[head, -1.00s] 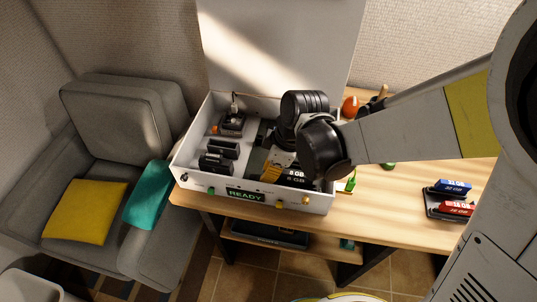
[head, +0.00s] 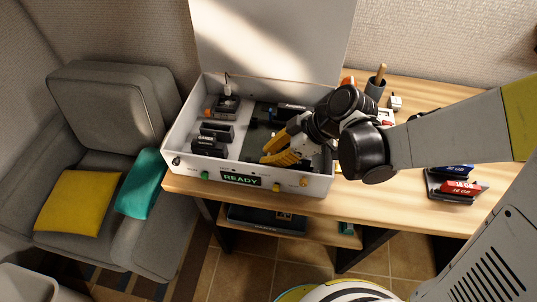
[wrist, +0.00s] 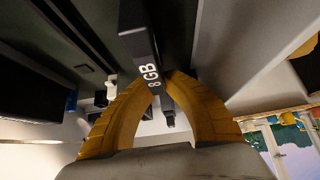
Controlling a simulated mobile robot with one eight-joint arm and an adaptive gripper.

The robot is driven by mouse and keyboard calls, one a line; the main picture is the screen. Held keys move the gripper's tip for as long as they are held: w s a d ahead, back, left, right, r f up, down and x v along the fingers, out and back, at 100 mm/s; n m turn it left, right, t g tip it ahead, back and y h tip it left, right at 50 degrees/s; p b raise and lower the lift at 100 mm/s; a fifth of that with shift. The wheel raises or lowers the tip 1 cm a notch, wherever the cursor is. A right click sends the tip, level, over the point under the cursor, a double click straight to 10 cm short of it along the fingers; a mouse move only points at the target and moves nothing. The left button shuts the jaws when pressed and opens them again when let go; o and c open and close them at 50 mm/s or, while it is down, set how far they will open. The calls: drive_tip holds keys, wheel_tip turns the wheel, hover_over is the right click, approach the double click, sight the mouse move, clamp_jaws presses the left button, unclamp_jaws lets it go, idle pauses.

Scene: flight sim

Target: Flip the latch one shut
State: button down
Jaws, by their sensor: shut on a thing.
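My gripper (head: 270,153) has yellow fingers and is low inside the open white case (head: 228,163), right of its middle. In the wrist view my gripper (wrist: 168,82) has its fingertips close together at the end of a dark module marked 8 GB (wrist: 148,62), and looks shut on it. A small white part (wrist: 112,86) shows left of the module, but I cannot tell whether it is latch one. No latch can be picked out surely in the head view, where my wrist and fingers cover the case's right part.
The case's front wall has a READY display (head: 240,179) and coloured knobs. Dark blocks (head: 215,137) stand in its left part. A rack with a red module (head: 463,188) and a blue one is on the wooden table (head: 405,215) at right. The lid (head: 272,40) stands up behind.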

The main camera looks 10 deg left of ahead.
drive_tip(key=c, duration=1.4)
unclamp_jaws()
drive_tip(key=shift+c, duration=0.2)
drive_tip(key=v, duration=1.2)
drive_tip(key=s+d+r+m+t+h, duration=0.1)
drive_tip(key=s+d+m+t+h, duration=0.1)
drive_tip(key=d+m, duration=0.6)
drive_tip(key=s+d+r+m+t+h, duration=0.1)
drive_tip(key=d+m+t+h, duration=0.3)
drive_tip(key=d+m, duration=0.4)
drive_tip(key=shift+s+r+m+t+h, duration=0.3)
drive_tip(key=shift+s+m+h, duration=0.3)
drive_tip(key=shift+s+h, duration=0.3)
